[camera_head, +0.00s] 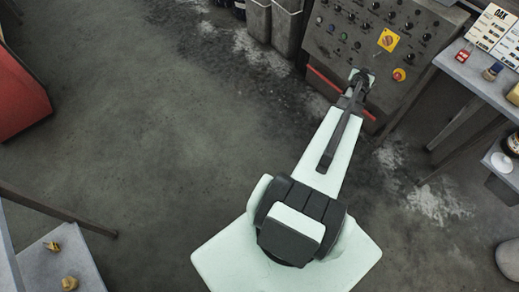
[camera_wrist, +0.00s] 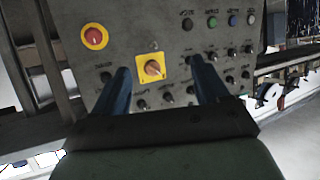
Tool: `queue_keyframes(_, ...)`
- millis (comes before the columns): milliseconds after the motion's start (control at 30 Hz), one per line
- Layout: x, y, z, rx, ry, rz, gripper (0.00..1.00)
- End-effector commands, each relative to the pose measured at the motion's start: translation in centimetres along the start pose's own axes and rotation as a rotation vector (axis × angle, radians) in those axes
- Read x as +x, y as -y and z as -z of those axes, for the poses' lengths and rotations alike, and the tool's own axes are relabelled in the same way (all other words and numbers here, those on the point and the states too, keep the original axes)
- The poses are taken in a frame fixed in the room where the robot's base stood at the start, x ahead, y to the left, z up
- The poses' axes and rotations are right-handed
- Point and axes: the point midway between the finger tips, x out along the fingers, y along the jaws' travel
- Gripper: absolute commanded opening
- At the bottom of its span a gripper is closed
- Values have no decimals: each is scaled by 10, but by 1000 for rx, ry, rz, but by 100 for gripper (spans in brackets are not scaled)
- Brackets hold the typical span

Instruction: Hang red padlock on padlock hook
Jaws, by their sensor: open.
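A small red object with a pale top, which looks like the red padlock (camera_head: 462,56), sits on the grey table at the upper right in the head view. My gripper (camera_head: 362,78) is in front of the control panel, well to the left of it. In the wrist view my gripper (camera_wrist: 160,64) is open, with its two dark fingers apart and nothing between them. A yellow plate with a rotary switch (camera_wrist: 151,69) shows beyond the fingers. I cannot make out a padlock hook in either view.
The control panel (camera_head: 350,30) with knobs and a red stop button (camera_head: 399,74) stands close ahead. The grey table (camera_head: 462,72) also bears a sign board (camera_head: 493,27) and other small items. Brass-coloured pieces (camera_head: 69,283) lie at lower left. The left floor is open.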

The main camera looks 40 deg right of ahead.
Motion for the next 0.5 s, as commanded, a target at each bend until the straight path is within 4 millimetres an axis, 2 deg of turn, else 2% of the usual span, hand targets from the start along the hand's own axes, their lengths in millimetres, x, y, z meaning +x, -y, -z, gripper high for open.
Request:
queue_keyframes(33,-6,31,-22,-17,48,40,74)
queue_keyframes(200,-31,116,-91,-78,214,157,74)
queue_keyframes(367,-68,183,-158,-149,370,252,74)
queue_keyframes(500,-108,231,-216,-222,506,324,74)
